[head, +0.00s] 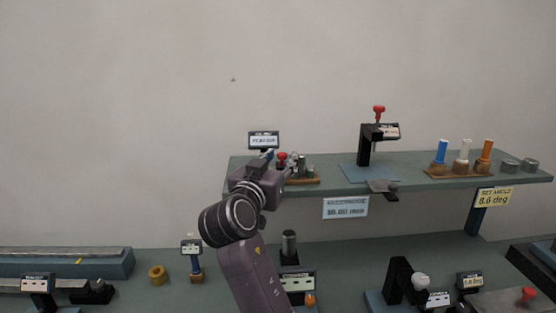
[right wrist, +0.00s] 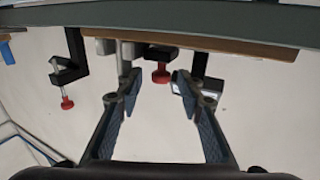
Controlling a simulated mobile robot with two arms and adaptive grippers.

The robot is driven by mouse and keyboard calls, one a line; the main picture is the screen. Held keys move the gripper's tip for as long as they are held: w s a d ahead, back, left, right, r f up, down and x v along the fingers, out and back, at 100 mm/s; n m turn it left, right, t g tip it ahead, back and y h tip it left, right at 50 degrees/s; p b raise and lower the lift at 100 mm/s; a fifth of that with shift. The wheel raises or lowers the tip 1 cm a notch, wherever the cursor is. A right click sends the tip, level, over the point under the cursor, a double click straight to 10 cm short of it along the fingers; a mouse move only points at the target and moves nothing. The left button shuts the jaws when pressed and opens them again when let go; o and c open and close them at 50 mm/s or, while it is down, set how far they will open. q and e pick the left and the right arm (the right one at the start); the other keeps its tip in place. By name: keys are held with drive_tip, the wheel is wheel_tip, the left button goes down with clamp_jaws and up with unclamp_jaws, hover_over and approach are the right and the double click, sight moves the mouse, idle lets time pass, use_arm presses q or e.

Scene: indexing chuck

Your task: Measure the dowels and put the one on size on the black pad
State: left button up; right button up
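My right gripper (head: 286,162) is at the left end of the raised shelf, by a wooden board (head: 303,181) with small grey metal pieces and a red knob (head: 282,156). In the right wrist view, which is upside down, my right gripper (right wrist: 153,90) is open, with nothing held between its fingers. The board (right wrist: 225,46), grey cylinders (right wrist: 104,46) and red knob (right wrist: 161,75) show beyond the fingertips. A black stand with a red-topped screw (head: 365,145) stands mid-shelf. I cannot single out the dowels or the black pad for sure. My left gripper is out of view.
A wooden rack (head: 460,175) holds blue, white and orange handled pieces, with two grey discs (head: 510,165) to its right. A small display (head: 264,140) stands behind my gripper. Labels hang on the shelf edge (head: 430,185). Several fixtures crowd the lower bench.

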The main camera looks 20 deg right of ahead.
drive_tip(key=shift+a, duration=0.2)
wheel_tip(320, 180, up, 10)
idle(0.4)
idle(0.4)
